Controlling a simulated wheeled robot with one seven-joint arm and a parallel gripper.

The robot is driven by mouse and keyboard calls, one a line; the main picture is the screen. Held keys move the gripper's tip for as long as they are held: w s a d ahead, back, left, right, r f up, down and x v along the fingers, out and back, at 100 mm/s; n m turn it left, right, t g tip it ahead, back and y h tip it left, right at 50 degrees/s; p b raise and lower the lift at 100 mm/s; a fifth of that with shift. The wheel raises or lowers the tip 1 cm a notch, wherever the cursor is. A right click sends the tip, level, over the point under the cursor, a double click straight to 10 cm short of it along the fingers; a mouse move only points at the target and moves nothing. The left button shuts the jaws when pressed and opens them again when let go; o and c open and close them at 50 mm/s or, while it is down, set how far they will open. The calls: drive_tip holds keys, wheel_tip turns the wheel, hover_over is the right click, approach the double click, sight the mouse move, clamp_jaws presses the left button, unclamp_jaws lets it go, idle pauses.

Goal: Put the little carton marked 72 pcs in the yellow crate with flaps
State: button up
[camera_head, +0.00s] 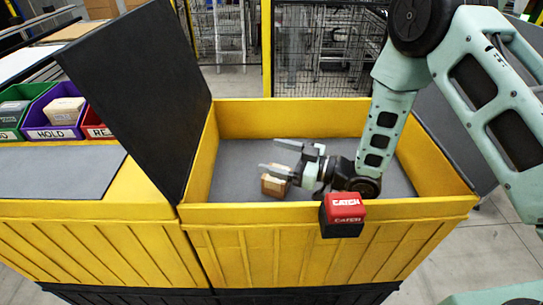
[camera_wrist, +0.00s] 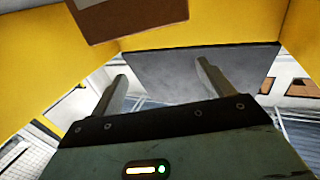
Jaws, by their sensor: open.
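The yellow crate with flaps (camera_head: 340,214) stands in front of me, its grey flaps swung out at left and right. My gripper (camera_head: 280,158) is inside the crate opening, pointing left, with its jaws apart. A small brown carton (camera_head: 275,185) is just below the fingertips, inside the crate's outline; its marking is not legible. I cannot tell whether it touches a finger or rests on the crate floor. In the wrist view, my gripper (camera_wrist: 161,72) shows two spread fingers with nothing between them, and the carton (camera_wrist: 130,18) is at the top, beyond the fingers.
A red and black block marked CATCH (camera_head: 343,213) is at the crate's front rim. The raised left flap (camera_head: 145,85) stands high beside the opening. Green, purple (camera_head: 53,131) and red bins holding boxes are at far left. A wire cage (camera_head: 320,60) is behind.

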drive_tip(key=b+v, duration=0.1)
drive_tip(key=v, duration=0.4)
drive_tip(key=shift+s+d+f+b, duration=0.1)
drive_tip(key=shift+d+f+b, duration=0.05)
drive_tip(key=shift+d+b, duration=0.2)
